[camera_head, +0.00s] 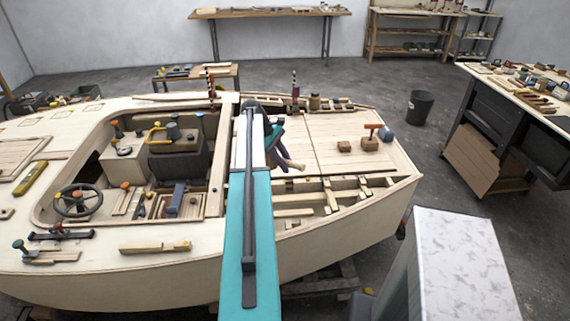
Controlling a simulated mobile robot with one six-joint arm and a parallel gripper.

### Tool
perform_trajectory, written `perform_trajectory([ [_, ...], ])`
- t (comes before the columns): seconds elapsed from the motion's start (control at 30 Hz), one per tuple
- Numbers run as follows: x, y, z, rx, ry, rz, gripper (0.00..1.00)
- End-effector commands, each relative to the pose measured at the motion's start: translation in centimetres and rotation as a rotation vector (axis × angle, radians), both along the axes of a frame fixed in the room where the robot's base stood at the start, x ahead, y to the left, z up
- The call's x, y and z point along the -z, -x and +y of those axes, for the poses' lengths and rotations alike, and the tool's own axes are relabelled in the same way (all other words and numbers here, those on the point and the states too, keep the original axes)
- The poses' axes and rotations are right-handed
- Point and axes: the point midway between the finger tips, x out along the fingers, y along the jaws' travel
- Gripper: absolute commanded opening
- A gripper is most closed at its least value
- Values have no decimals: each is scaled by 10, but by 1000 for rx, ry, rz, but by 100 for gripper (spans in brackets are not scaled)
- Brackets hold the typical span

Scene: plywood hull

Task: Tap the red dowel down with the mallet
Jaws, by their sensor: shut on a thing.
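My gripper (274,138) is over the middle of the plywood deck, at the far end of my teal arm, and is partly hidden by it. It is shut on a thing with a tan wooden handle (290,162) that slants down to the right. This looks like the mallet, but its head cannot be made out. An orange-red peg with a short bar across its top (373,128) stands on a small wooden block (370,143) on the right deck, to the right of my gripper and apart from it. It may be the red dowel.
Another small block (344,146) and a blue-grey rounded object (386,134) are near the peg. Open framing (325,195) lies in front of the right deck. The cockpit with a steering wheel (78,201) is at left. A pale box (465,260) stands at front right.

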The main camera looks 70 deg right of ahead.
Motion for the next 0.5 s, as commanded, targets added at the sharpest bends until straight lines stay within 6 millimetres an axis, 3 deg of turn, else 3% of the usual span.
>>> perform_trajectory([
  [0.2,22,0,0,0,0,0,0],
  [0.5,40,0,0,0,0,0,0],
])
